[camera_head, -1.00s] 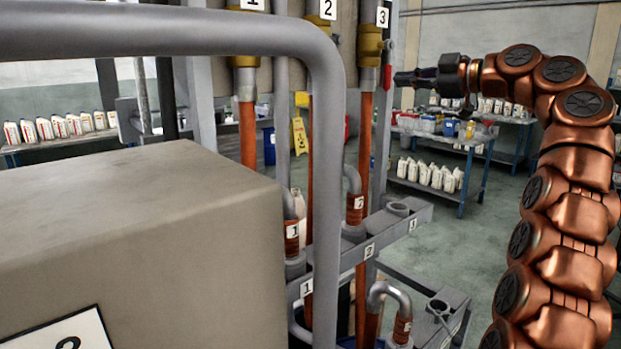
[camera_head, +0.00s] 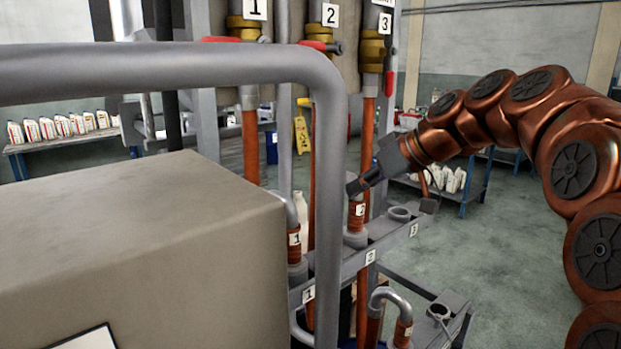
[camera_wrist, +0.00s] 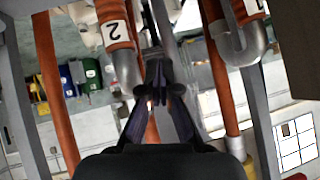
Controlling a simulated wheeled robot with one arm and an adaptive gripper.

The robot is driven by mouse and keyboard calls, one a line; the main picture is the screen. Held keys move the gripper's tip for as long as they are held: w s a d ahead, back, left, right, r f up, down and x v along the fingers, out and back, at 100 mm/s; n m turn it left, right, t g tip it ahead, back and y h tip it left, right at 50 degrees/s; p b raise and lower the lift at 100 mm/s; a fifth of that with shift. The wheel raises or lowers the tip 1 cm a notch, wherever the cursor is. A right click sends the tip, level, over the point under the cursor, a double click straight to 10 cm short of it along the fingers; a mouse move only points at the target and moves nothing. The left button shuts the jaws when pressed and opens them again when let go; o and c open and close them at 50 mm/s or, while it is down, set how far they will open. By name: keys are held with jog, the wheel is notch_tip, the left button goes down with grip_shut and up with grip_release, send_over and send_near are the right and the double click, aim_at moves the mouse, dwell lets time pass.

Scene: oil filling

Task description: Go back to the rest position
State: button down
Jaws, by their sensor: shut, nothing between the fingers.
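My gripper (camera_head: 359,186) is at the end of the copper-coloured arm, beside the nozzle of hose 2 (camera_head: 356,212) in its holder on the grey rack. In the wrist view my gripper (camera_wrist: 158,92) has its dark fingers brought together at the tips with nothing between them. Hose 2 (camera_wrist: 113,27) shows at the upper left there, with its metal pipe close to the fingers. I cannot tell whether they touch. Hose 1 (camera_head: 294,240) stands in its holder to the left. Another hose with a bent metal nozzle (camera_head: 390,297) hangs low at the right.
A grey pipe frame (camera_head: 328,180) and a big beige box (camera_head: 140,250) stand in front at the left. Valves with red handles (camera_head: 390,84) sit above. The rack (camera_head: 390,240) has an empty holder 3 (camera_head: 400,213). Open floor (camera_head: 500,250) lies at the right.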

jog(key=s+f+m+g+h+p, duration=0.1)
jog(key=s+f+m+g+h, duration=0.25)
jog(key=s+f, duration=1.1)
jog(key=s+d+f+m+g+h, duration=0.1)
jog(key=s+d+f, duration=0.3)
jog(key=s, duration=0.8)
jog(key=s+d+f+m+g+h+p, duration=0.1)
jog(key=s+d+f+m+g+h, duration=0.1)
jog(key=s+f, duration=0.5)
jog(key=s+d+m+h, duration=0.1)
jog(key=s+d+h, duration=0.1)
jog(key=s, duration=0.3)
jog(key=shift+d+f, duration=0.15)
jog(key=shift+d, duration=0.4)
jog(key=shift+s+d+m+g, duration=0.1)
jog(key=shift+m+g, duration=0.15)
jog(key=shift+m, duration=0.1)
